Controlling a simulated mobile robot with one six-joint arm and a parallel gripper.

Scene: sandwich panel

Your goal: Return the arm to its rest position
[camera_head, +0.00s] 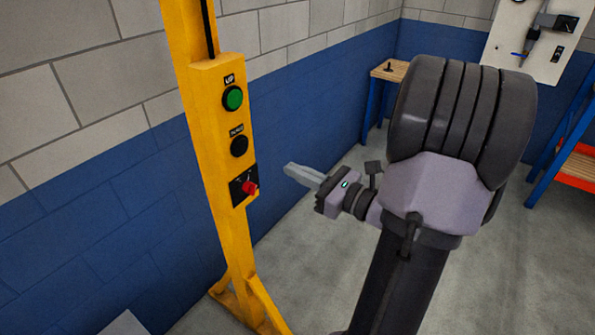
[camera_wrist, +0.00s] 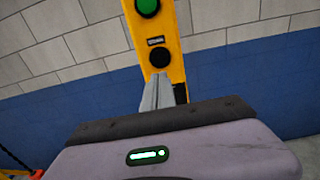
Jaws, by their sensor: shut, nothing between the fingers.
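My gripper (camera_head: 290,170) is shut and empty. In the head view its fingers point left toward the yellow control post, with a clear gap between the fingertips and the post. My gripper also shows in the wrist view (camera_wrist: 157,92), where its fingers overlap the post below the black button. My arm is bent and fills the right middle of the head view. The yellow post (camera_head: 211,165) carries a green button (camera_head: 233,98), a black button (camera_head: 239,146) and a red rotary switch (camera_head: 250,187). The switch is hidden in the wrist view.
A block wall, grey above and blue below, stands behind the post. A small wooden-topped table (camera_head: 391,71) and a white wall panel (camera_head: 520,45) are at the back right. A blue rack with an orange shelf (camera_head: 578,166) is at the right edge. Grey floor is open between.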

